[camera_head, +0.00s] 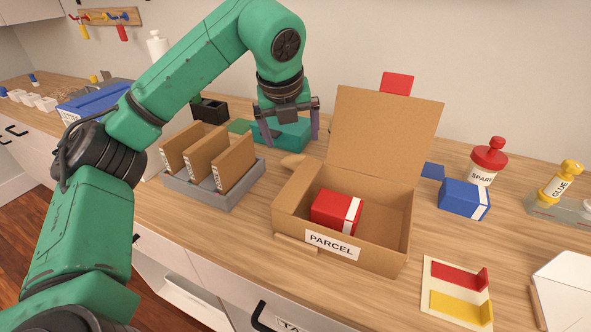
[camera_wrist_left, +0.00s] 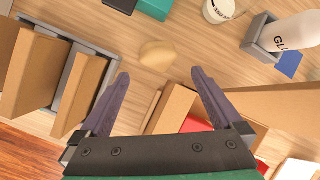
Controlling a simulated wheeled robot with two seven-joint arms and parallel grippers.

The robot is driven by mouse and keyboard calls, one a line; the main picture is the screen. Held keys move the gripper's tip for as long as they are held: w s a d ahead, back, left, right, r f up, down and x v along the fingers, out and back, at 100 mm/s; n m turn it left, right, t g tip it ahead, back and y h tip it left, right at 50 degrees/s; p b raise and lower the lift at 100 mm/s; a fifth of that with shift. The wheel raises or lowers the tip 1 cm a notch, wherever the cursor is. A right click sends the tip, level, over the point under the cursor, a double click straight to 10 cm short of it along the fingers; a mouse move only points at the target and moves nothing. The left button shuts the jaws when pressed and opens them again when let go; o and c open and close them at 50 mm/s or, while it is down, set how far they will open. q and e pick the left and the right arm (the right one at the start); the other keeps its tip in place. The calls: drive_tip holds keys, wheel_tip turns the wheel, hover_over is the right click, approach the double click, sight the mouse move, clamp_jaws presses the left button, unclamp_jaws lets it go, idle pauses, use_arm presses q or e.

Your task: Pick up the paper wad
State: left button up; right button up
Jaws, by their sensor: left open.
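A smooth tan lump (camera_head: 292,160), which I take for the paper wad, lies on the wooden counter just behind the left side of the parcel box. It also shows in the left wrist view (camera_wrist_left: 157,54), a little beyond the gap between the fingertips. My left gripper (camera_head: 289,132) points down above the counter behind the box. It is open, and nothing shows between its fingers in the left wrist view (camera_wrist_left: 160,76). My right gripper is not in view.
The open cardboard parcel box (camera_head: 291,213) holds a red box (camera_head: 332,211), its lid standing up. A grey rack (camera_head: 205,192) with upright brown boxes stands to the left. A teal box (camera_head: 290,138) sits behind my gripper. A blue box (camera_head: 461,199) and a red-capped bottle (camera_head: 488,160) stand right.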

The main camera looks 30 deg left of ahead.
sight(294, 157)
use_arm(q)
drive_tip(key=x, duration=0.9)
drive_tip(key=shift+w+a+f, duration=0.15)
drive_tip(key=shift+a+f, duration=0.05)
drive_tip(key=shift+f, duration=0.05)
drive_tip(key=c, duration=1)
